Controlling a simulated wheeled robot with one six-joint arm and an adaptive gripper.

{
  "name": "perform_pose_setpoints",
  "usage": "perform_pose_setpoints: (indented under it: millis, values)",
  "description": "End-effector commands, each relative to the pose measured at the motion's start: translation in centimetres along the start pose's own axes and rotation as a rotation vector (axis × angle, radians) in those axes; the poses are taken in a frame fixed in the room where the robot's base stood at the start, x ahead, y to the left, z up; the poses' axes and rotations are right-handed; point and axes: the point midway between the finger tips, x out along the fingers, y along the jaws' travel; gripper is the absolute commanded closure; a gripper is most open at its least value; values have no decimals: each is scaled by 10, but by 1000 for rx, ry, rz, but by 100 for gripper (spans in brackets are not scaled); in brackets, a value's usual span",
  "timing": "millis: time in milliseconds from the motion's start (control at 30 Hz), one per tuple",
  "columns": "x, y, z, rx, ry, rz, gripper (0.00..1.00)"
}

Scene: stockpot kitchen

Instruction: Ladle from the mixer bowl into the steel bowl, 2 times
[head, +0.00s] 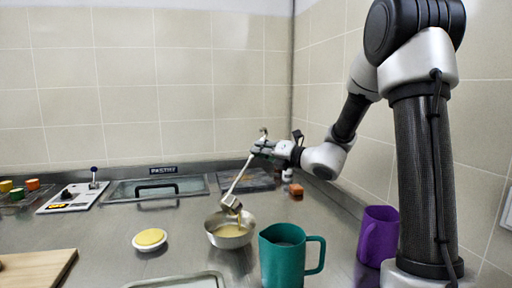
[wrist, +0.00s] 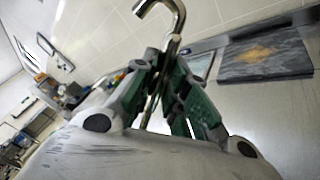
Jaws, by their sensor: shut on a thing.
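My gripper (head: 264,149) is shut on the ladle's handle; the hooked handle end (wrist: 168,20) sticks out past the fingers (wrist: 160,92) in the wrist view. The steel ladle (head: 241,178) slants down to the left, its cup (head: 231,204) tilted just above a shiny metal bowl (head: 230,243). Yellowish liquid lies in that bowl, and a yellowish streak shows at the cup's lower edge. Only one such bowl is in view; I cannot tell for sure whether it is the steel bowl or the mixer bowl. The inside of the cup is hidden.
A teal jug (head: 281,262) stands close to the bowl's right, with a purple jug (head: 378,236) farther right. A dish with yellow contents (head: 150,239) lies left. A wooden board (head: 38,270) and a tray (head: 180,282) lie in front.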

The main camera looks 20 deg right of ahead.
Motion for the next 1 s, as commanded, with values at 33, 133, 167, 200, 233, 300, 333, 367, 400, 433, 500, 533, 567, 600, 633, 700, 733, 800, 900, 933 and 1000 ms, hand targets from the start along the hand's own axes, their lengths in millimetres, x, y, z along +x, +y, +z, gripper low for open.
perform_pose_setpoints:
  millis: [33, 133, 167, 200, 233, 300, 333, 367, 400, 433, 500, 533, 567, 600, 633, 700, 733, 800, 900, 933, 1000]
  values:
    - [0, -6, 1, 25, 0, -2, 100]
    - [0, -17, 3, 73, 0, -1, 100]
    - [0, -20, 4, 88, 0, 0, 100]
    - [0, -24, 5, 107, 0, 0, 100]
    - [0, -28, 6, 123, 0, -1, 100]
    - [0, -35, 7, 157, 0, -1, 100]
    - [0, -38, 8, 172, 1, -1, 100]
    - [1, -42, 8, 186, 1, -1, 100]
    - [1, -46, 9, 206, 1, 0, 100]
    - [0, -49, 10, 220, 1, 0, 100]
    - [0, -57, 9, 258, 3, -2, 100]
    - [1, -60, 9, 274, 3, -2, 100]
    - [1, -63, 9, 289, 3, -2, 100]
    - [1, -68, 8, 311, 3, -1, 100]
    - [1, -71, 8, 327, 3, -1, 100]
    - [1, -78, 8, 363, 4, 0, 100]
    - [1, -82, 8, 379, 4, -1, 100]
    - [1, -89, 7, 416, 4, -1, 100]
    - [1, -100, 7, 470, 4, -1, 100]
    - [1, -103, 7, 484, 4, 0, 100]
    - [1, -111, 6, 522, 5, -1, 100]
